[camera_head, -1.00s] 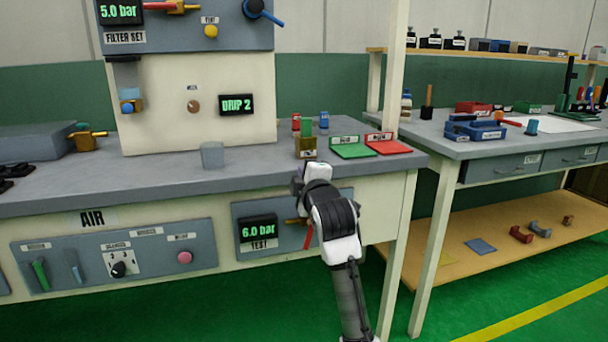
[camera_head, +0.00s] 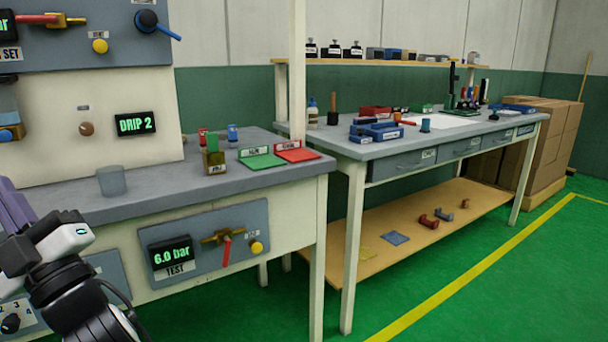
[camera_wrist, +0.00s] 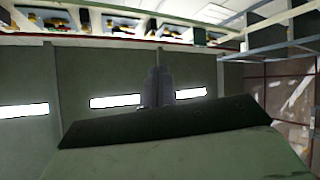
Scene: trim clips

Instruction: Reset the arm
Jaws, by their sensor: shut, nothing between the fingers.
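My arm (camera_head: 75,275) is folded at the lower left of the head view, beside the front of the grey workbench. Its outer end is cut off by the left edge there, so the fingertips do not show in that view. In the wrist view my gripper (camera_wrist: 157,78) points away from the camera. Its fingers are together with nothing between them, in front of a green wall.
The grey bench (camera_head: 130,205) holds a grey cup (camera_head: 111,181), a green tray (camera_head: 262,161) and a red tray (camera_head: 298,155). A second table (camera_head: 350,150) stands right, cardboard boxes (camera_head: 545,145) behind it. Green floor (camera_head: 500,290) at the lower right is open.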

